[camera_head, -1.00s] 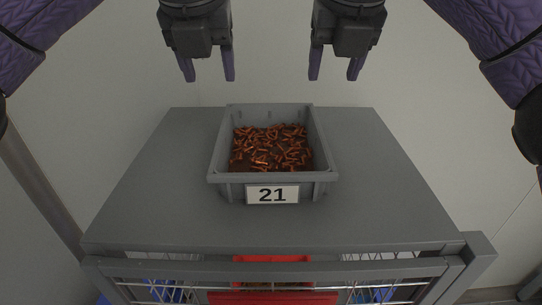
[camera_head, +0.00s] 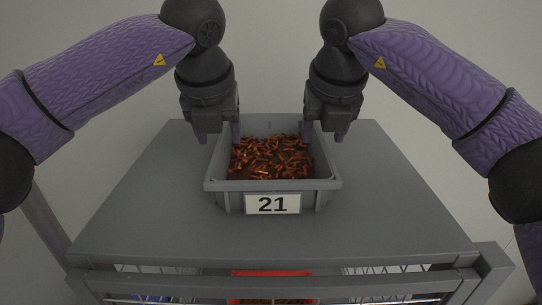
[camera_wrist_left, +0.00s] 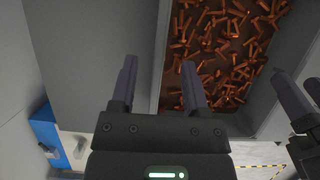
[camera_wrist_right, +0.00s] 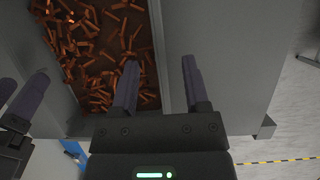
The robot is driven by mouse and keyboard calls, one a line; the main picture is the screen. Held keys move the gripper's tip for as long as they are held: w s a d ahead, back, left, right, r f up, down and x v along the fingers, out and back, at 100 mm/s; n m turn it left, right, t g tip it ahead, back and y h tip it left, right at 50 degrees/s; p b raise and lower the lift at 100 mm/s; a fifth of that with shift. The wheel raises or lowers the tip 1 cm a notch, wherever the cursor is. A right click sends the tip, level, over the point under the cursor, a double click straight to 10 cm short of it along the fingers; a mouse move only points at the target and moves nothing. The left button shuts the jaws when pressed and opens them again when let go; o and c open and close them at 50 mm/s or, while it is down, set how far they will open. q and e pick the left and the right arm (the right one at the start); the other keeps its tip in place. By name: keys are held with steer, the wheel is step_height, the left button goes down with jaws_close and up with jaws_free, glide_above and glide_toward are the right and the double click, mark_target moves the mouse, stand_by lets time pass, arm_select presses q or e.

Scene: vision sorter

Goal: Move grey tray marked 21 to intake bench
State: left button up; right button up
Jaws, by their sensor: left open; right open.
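The grey tray marked 21 (camera_head: 272,186) stands on the grey top of a cart and holds many small copper-coloured pieces. Its number label (camera_head: 272,204) faces me. My left gripper (camera_head: 219,138) is open at the tray's left wall; in the left wrist view its fingers (camera_wrist_left: 158,88) are on either side of that wall (camera_wrist_left: 160,60). My right gripper (camera_head: 324,136) is open at the right wall; in the right wrist view its fingers (camera_wrist_right: 158,85) straddle that wall (camera_wrist_right: 160,60). Whether the fingers touch the wall cannot be told. No intake bench can be made out.
The cart top (camera_head: 400,215) is bare around the tray. A raised rail (camera_head: 280,282) runs along its near edge. A red container (camera_head: 272,273) sits on a lower level beneath. A plain pale wall stands behind.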

arm_select(q)
steer(key=shift+x, duration=1.35)
arm_select(e)
steer(key=shift+x, duration=1.3)
arm_select(q)
jaws_close()
arm_select(e)
jaws_close()
arm_select(q)
steer(key=shift+r, duration=0.1)
